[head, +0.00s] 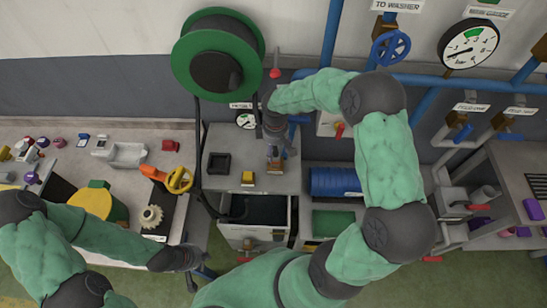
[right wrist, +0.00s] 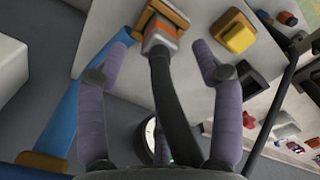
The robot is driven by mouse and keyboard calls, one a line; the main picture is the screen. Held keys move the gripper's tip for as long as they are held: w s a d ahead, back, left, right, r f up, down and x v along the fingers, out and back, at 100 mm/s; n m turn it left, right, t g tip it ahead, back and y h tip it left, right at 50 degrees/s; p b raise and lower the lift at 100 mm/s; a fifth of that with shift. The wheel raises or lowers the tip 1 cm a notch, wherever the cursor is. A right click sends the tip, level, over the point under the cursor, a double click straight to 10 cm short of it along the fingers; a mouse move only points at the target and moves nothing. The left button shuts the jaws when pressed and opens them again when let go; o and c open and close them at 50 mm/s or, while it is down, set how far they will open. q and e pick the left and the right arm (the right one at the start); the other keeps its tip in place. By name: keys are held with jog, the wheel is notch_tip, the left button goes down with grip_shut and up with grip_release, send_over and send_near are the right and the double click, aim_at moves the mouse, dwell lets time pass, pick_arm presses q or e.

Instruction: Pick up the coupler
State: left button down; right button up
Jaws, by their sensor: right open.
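The coupler (right wrist: 160,40), a grey and orange piece on the end of a black hose (right wrist: 174,105), sits at a tan-orange holder (right wrist: 164,14) on the grey bench. My right gripper (right wrist: 162,46) is open, with its two purple-grey fingers spread on either side of the coupler and hose; no contact is visible. In the head view my right gripper (head: 274,136) points down over the bench and covers most of the coupler. My left gripper (head: 193,268) is low at left, away from the coupler; its jaws are not clear.
A yellow block (head: 248,178) and a black open box (head: 219,163) stand left of the coupler on the bench. A green hose reel (head: 190,60) hangs above, its hose dropping past the bench's left side. A blue cylinder (head: 333,182) lies to the right.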

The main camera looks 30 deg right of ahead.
aim_at(276, 157)
jog(key=shift+s+f, duration=0.15)
jog(key=shift+f, duration=0.5)
jog(key=shift+d+f, duration=0.1)
jog(key=shift+f, duration=2.3)
grip_shut()
jog(key=shift+r, duration=0.2)
